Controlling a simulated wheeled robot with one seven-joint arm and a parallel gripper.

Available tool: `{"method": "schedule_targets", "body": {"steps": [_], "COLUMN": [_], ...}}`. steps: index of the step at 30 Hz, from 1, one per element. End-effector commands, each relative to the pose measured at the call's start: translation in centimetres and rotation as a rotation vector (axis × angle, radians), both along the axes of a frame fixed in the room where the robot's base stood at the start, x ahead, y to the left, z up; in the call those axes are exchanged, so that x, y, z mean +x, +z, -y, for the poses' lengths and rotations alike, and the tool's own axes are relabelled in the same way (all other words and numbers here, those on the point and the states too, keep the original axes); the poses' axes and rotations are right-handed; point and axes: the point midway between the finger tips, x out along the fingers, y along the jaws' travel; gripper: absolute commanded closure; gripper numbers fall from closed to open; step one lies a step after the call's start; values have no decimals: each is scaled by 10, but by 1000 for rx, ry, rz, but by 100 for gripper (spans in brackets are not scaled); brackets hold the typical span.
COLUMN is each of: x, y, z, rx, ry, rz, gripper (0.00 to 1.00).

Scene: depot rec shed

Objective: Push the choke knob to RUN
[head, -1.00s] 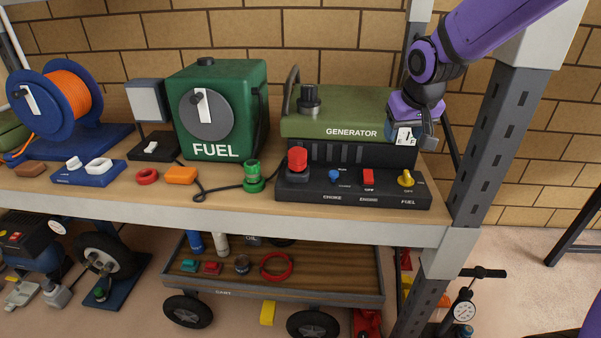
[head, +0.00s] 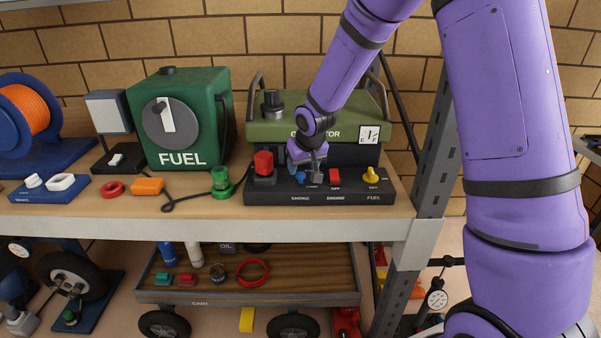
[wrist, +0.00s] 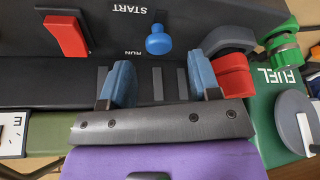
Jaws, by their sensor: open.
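The choke knob (head: 300,178) is a small blue knob on the black front panel (head: 350,187) of the green generator. In the wrist view the knob (wrist: 159,40) sticks out beside the START and RUN labels, its head nearer the RUN label. My gripper (head: 307,174) is over the panel at the knob. In the wrist view my gripper (wrist: 160,80) is open, its two blue finger pads spread wide. The knob lies just ahead of the gap between them, and I see no contact. In the head view my gripper partly covers the panel's labels.
A red engine switch (head: 334,175) and yellow fuel knob (head: 370,174) are right of the choke. A red knob (head: 263,163) is close on its left. The generator body (head: 350,130) rises behind. The shelf upright (head: 432,150) stands to the right.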

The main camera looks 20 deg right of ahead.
Motion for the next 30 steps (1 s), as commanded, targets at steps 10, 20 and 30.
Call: {"method": "schedule_targets", "body": {"steps": [10,20,30], "x": [13,14,14], "y": [-32,-34,-33], "z": [-1,-1,-1], "rx": [-1,-1,-1], "ry": [0,1,1], "rz": [-1,0,0], "gripper": [43,43,100]}}
